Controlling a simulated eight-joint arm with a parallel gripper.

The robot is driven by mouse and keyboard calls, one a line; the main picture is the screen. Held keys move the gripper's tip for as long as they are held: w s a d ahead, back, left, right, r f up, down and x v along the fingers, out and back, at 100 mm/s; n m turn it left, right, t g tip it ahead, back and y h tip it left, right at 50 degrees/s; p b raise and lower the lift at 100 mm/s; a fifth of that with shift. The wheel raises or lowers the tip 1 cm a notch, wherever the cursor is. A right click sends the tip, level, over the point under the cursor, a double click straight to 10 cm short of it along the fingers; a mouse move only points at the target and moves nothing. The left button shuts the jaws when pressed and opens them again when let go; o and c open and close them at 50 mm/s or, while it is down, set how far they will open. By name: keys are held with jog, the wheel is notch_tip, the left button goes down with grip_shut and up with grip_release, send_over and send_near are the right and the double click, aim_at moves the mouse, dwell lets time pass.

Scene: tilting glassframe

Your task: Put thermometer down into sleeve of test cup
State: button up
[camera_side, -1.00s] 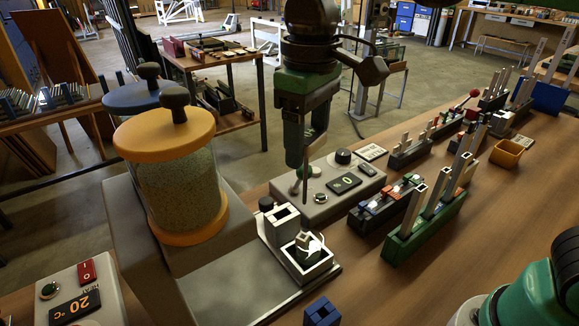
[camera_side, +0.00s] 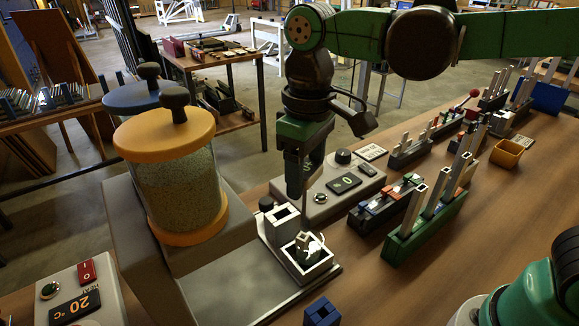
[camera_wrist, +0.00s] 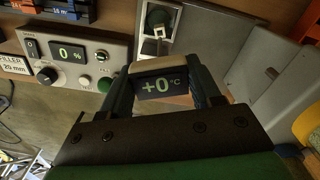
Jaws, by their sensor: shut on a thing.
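My gripper (camera_side: 297,188) points down and is shut on the thermometer, just above the test cup. In the wrist view the thermometer's display (camera_wrist: 161,87) reads +0 °C between my fingers (camera_wrist: 160,92). Its thin probe (camera_side: 304,212) hangs below the fingertips in the side view, with its lower end close to the top of the sleeve. The test cup (camera_side: 325,264) is a square, white-rimmed holder on a grey plate. The small sleeve (camera_side: 302,240) stands inside it, beside a white looped piece. I cannot tell whether the probe tip has entered the sleeve.
A large jar (camera_side: 178,185) with orange lid stands left of my gripper. A grey control box (camera_side: 330,190) stands behind the cup. A green rack (camera_side: 425,235) holds upright bars at the right. A blue block (camera_side: 321,313) sits in front.

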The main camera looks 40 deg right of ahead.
aim_at(304, 211)
jog(key=shift+f, duration=0.55)
jog(key=shift+f, duration=3.1)
dwell(0.4)
jog(key=o, duration=1.3)
jog(key=shift+r, duration=2.85)
jog(key=shift+s+d+f+m+t, duration=0.35)
jog(key=shift+d+m+t, duration=0.4)
jog(key=shift+d+t, duration=0.8)
jog(key=shift+s+d+f+m+t, duration=0.15)
jog(key=shift+s+d+m+t, duration=0.5)
jog(key=shift+d, duration=1.5)
jog(key=shift+s+d+f+m+t, duration=0.25)
jog(key=shift+d+m+t, duration=0.55)
jog(key=shift+d+t, duration=0.85)
